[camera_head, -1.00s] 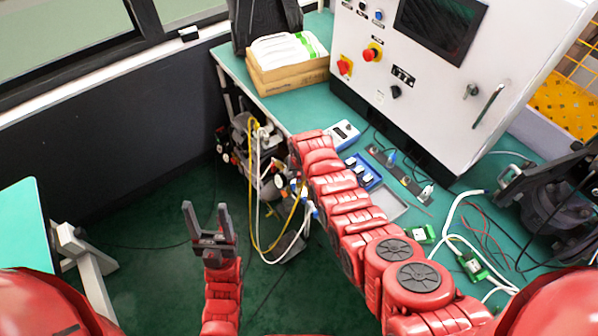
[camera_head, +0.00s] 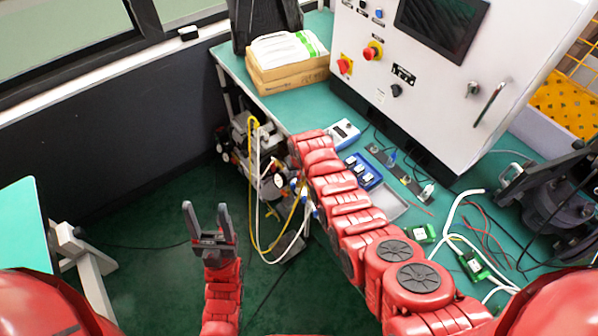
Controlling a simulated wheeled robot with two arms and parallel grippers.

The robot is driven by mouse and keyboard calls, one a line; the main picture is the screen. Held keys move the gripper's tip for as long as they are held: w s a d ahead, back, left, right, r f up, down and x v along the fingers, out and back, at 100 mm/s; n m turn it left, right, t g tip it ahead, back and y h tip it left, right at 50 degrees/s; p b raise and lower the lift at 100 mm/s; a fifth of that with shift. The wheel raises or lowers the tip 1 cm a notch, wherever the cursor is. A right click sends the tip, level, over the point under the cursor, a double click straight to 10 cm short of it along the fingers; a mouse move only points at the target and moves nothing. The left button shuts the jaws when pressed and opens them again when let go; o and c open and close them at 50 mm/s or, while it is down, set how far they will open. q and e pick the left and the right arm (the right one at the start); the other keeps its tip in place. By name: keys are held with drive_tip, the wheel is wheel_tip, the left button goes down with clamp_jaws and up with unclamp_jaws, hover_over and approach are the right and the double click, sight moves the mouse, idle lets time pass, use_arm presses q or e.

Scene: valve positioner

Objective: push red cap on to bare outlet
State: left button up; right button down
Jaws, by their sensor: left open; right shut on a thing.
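The valve assembly (camera_head: 240,138) stands beside the bench's left edge, with yellow and white hoses hanging from it. Small red spots show on it, but I cannot tell whether one is the red cap, and I cannot make out the bare outlet. My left gripper (camera_head: 207,218) is open and empty, pointing up over the green floor, left of and lower in the picture than the assembly. My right arm reaches from the lower right to the assembly's right side. Its forearm and wrist hide my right gripper and whatever it holds.
The green bench (camera_head: 283,112) holds cardboard boxes (camera_head: 290,77), a white control cabinet (camera_head: 440,100), a blue tray (camera_head: 364,172), a meter (camera_head: 343,134) and loose wires. A black clamp-like device (camera_head: 555,205) stands at the right. Floor (camera_head: 165,225) around my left gripper is clear.

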drive_tip(key=shift+f+b, duration=0.5)
drive_tip(key=shift+f, duration=0.05)
idle(0.4)
drive_tip(key=c, duration=0.8)
unclamp_jaws()
drive_tip(key=shift+o, duration=0.2)
drive_tip(key=shift+r, duration=0.55)
drive_tip(key=shift+s+r, duration=0.35)
drive_tip(key=shift+r, duration=0.3)
drive_tip(key=p+v, duration=0.1)
drive_tip(key=v, duration=1.4)
